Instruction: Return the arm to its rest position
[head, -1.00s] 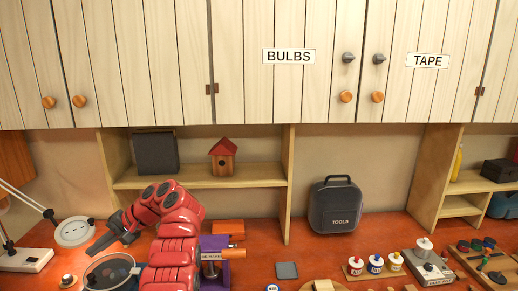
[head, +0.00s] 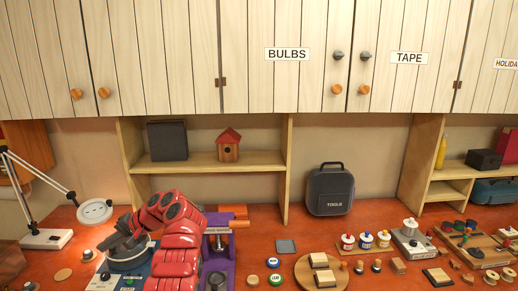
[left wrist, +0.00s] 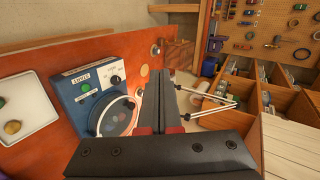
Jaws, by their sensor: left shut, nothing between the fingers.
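My left arm is red and rises from the bottom of the head view, bending over to the left. Its dark gripper (head: 118,246) is over the orange-red bench, at the back edge of the blue machine (head: 134,284) with a round dark top. In the left wrist view the two gripper fingers (left wrist: 160,76) lie together, shut, with nothing between them. I cannot tell the gripper's exact height above the bench. My right gripper is in neither view.
A desk lamp (head: 95,211) stands left of the gripper. A tools case (head: 330,192), glue bottles (head: 365,240) and small parts stand farther right. Wall cupboards (head: 180,60) hang above the shelf.

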